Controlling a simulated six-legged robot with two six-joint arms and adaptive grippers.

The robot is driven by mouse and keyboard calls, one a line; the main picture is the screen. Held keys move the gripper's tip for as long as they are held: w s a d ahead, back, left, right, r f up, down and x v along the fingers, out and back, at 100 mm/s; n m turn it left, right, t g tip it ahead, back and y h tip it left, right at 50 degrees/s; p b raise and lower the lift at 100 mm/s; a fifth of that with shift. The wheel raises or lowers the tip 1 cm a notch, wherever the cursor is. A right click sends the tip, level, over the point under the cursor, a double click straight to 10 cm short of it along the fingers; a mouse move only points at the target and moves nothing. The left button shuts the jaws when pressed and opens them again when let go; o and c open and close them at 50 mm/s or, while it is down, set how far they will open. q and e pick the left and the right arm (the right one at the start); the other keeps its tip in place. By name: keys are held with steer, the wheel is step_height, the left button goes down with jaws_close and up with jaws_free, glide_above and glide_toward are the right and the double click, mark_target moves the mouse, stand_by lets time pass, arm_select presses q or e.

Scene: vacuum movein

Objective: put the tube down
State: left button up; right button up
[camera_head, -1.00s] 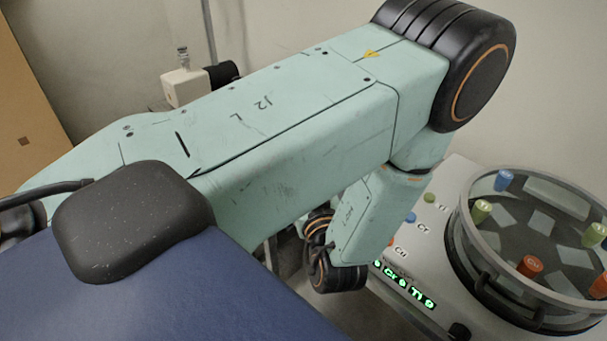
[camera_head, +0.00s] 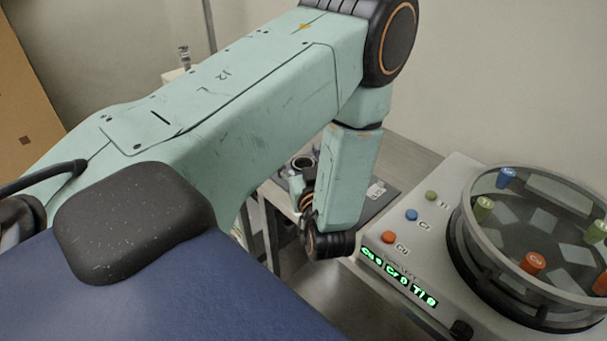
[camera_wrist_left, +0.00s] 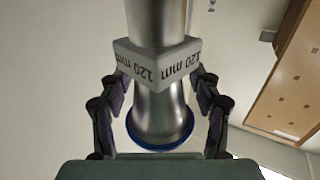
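The tube (camera_wrist_left: 158,105) is a shiny metal pipe with a flared lower end and a blue rim, seen in the left wrist view. A pale square collar (camera_wrist_left: 150,62) marked "120 mm" sits around it. My left gripper (camera_wrist_left: 160,82) has its two dark fingers against opposite sides of this collar, so it is shut on the tube. The tube's upper end runs out of the picture. My right gripper is in neither view.
A grey machine (camera_head: 400,225) with coloured buttons and a green-lit display stands at the right, bearing a round glass-walled chamber (camera_head: 480,268) with coloured cylinders. Behind my forearm is a low table (camera_head: 378,200) with a dark ring-shaped part (camera_head: 302,162). A brown panel (camera_head: 22,110) stands at the left.

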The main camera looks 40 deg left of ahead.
arm_select(q)
steer(key=shift+f, duration=0.1)
steer(key=c, duration=0.4)
jaws_close()
